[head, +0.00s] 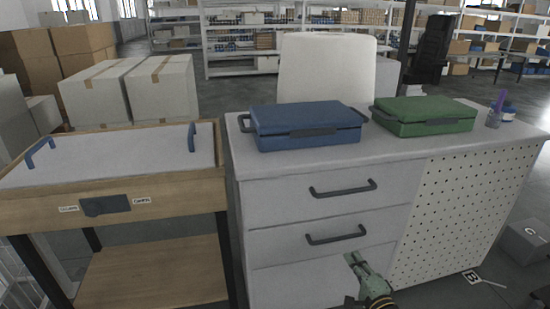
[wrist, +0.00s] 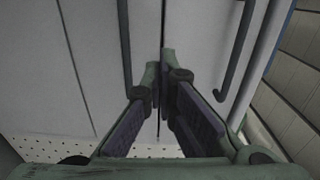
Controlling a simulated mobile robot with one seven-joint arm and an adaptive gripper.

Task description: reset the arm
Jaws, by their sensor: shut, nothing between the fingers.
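My gripper (head: 352,260) is low in front of the white drawer cabinet (head: 275,210) in the head view, just below the lower drawer handle. In the wrist view, the fingertips of my gripper (wrist: 164,62) are together with nothing between them. They point at the pale drawer fronts. The lower drawer handle (head: 336,236) and upper drawer handle (head: 343,188) are dark bars in the head view. Two dark handles (wrist: 124,45) and (wrist: 236,62) run on either side of the fingers in the wrist view. I cannot tell whether the fingertips touch the cabinet.
A blue case (head: 305,124) and a green case (head: 424,115) lie on the cabinet top. A wooden workbench (head: 112,205) with blue handles stands at the left. The pegboard panel (head: 470,210) is to the right. A grey box (head: 525,243) sits on the floor at right.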

